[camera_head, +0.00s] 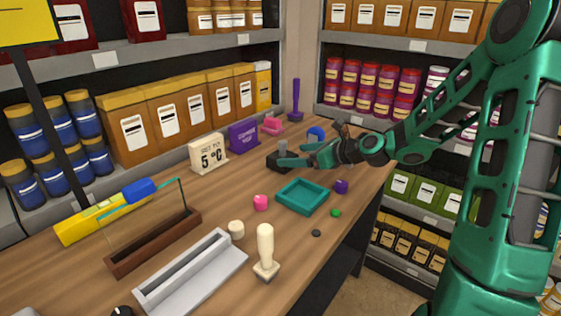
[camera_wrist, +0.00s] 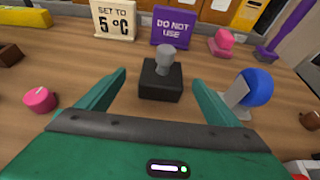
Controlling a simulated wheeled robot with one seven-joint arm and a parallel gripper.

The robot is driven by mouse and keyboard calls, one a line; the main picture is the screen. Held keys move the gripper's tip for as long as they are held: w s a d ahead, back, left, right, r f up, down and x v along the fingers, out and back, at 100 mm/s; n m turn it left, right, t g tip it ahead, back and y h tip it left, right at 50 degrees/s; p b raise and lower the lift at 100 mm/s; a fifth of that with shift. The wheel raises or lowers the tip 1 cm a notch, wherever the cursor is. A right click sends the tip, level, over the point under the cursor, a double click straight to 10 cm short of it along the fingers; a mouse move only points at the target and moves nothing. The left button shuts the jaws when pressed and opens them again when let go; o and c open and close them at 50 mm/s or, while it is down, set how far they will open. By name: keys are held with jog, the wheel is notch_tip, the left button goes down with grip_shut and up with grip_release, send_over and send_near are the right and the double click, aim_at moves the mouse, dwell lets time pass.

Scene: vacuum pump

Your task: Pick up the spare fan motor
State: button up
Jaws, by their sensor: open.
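No label in view names the spare fan motor, so I cannot tell for sure which thing it is. A black block with a grey knob on top (camera_wrist: 161,78) stands upright on the table, straight ahead of my gripper (camera_wrist: 158,84) in the wrist view. In the head view the black block (camera_head: 279,160) is partly hidden by a finger. My gripper (camera_head: 293,155) is open and low over the table, its fingers pointing at the block, one to each side. It holds nothing.
A blue ball on a grey base (camera_wrist: 257,86) stands close to the right finger. A pink round piece (camera_wrist: 40,99) lies left. Behind stand a "SET TO 5 °C" sign (camera_wrist: 114,18) and a purple "DO NOT USE" sign (camera_wrist: 175,25). A teal tray (camera_head: 302,197) lies nearer.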

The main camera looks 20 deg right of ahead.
aim_at(285, 155)
jog(key=shift+d+x, duration=0.2)
jog(key=shift+x, duration=2.4)
jog(key=shift+w, duration=0.1)
jog(key=shift+c, duration=0.2)
